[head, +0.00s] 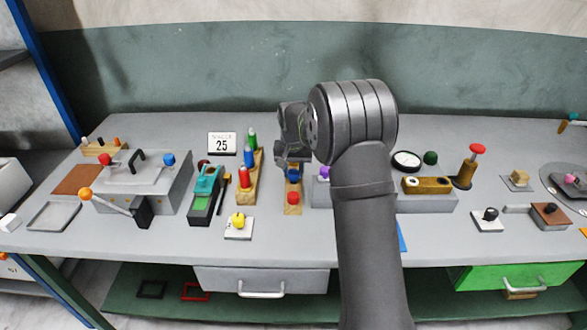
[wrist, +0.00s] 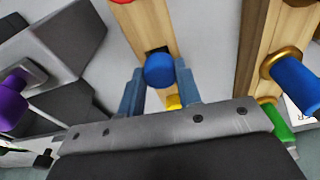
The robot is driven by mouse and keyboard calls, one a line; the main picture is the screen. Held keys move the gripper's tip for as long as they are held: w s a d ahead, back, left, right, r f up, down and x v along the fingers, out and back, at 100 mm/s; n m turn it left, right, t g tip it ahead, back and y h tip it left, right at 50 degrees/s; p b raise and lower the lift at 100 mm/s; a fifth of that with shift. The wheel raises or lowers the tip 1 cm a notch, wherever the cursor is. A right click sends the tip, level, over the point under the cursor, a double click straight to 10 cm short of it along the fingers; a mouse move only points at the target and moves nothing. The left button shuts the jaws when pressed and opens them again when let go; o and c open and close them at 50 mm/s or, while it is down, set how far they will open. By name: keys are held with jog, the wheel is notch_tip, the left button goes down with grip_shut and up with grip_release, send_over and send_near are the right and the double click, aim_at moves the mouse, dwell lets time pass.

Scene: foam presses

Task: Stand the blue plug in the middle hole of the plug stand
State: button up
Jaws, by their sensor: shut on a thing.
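The plug stand is a narrow wooden block (head: 292,210), and it also shows in the wrist view (wrist: 142,22). A red plug (head: 292,198) stands at its near end, and a yellow one (wrist: 174,102) shows partly at its other end. The blue plug (wrist: 160,71) is between my gripper's fingers (wrist: 160,84), which are shut on it. It is over the dark middle hole (wrist: 155,49), whose edge shows beside it. How deep it sits is hidden. In the head view my gripper (head: 292,164) is above the stand's far part, with the blue plug (head: 293,175) below it.
A second wooden rack (wrist: 260,50) with red, blue (wrist: 298,84) and green pegs stands close beside the stand. On the other side is a grey box with a purple knob (head: 324,172). A yellow-knobbed plate (head: 238,221) lies in front left. Table in front of the stand is clear.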

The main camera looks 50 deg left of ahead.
jog(key=shift+f, duration=0.65)
jog(key=o, duration=1.1)
jog(key=shift+c, duration=0.2)
notch_tip(320, 180, up, 17)
jog(key=s+d, duration=0.1)
jog(key=shift+s+d+r, duration=0.2)
jog(key=shift+s, duration=0.1)
jog(key=f, duration=0.5)
jog(key=w+a+f, duration=0.1)
jog(key=f, duration=1.1)
jog(key=shift+w+a+f, duration=0.15)
jog(key=shift+w+a, duration=0.05)
jog(key=shift+w, duration=0.1)
